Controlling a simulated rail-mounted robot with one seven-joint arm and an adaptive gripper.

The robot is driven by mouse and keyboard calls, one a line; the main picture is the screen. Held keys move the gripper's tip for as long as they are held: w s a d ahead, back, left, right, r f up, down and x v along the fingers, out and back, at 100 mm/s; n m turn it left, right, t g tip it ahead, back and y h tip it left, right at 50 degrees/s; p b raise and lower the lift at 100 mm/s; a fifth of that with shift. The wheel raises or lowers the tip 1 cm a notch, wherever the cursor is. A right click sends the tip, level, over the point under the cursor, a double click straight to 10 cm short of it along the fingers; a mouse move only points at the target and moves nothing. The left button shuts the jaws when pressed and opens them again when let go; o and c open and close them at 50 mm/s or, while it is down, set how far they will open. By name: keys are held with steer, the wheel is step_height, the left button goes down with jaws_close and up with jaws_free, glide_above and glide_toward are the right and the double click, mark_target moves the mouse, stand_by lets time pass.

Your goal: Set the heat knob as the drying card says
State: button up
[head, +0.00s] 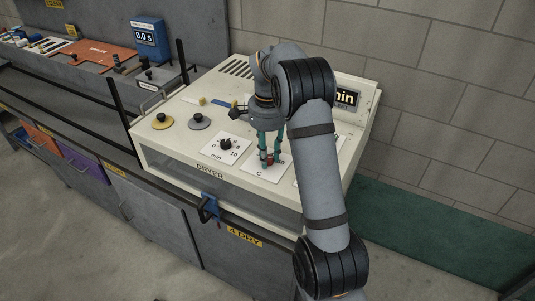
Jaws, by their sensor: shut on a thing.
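The dryer (160,145) is a cream box with a sloping top. A small red knob (270,160) stands on a white dial plate (258,172) marked C, which is the heat dial. My gripper (267,157) has teal fingers pointing down and is shut on this red knob. The fingers and my arm hide most of the knob and part of the plate's scale, so its setting cannot be read. No drying card can be made out in this view.
A black knob (225,143) sits on a plate marked min, left of the heat dial. A display (347,98) reading min is partly behind my arm. A blue latch (210,207) is on the front.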

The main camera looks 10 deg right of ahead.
steer(key=n, duration=0.5)
steer(key=shift+w+r+n+p, duration=0.1)
steer(key=shift+r+n+p, duration=0.05)
steer(key=shift+n+p, duration=0.25)
steer(key=n, duration=0.5)
steer(key=shift+p, duration=0.4)
steer(key=o, duration=1.1)
steer(key=shift+o, duration=0.3)
step_height(320, 180, up, 12)
steer(key=shift+f, duration=0.2)
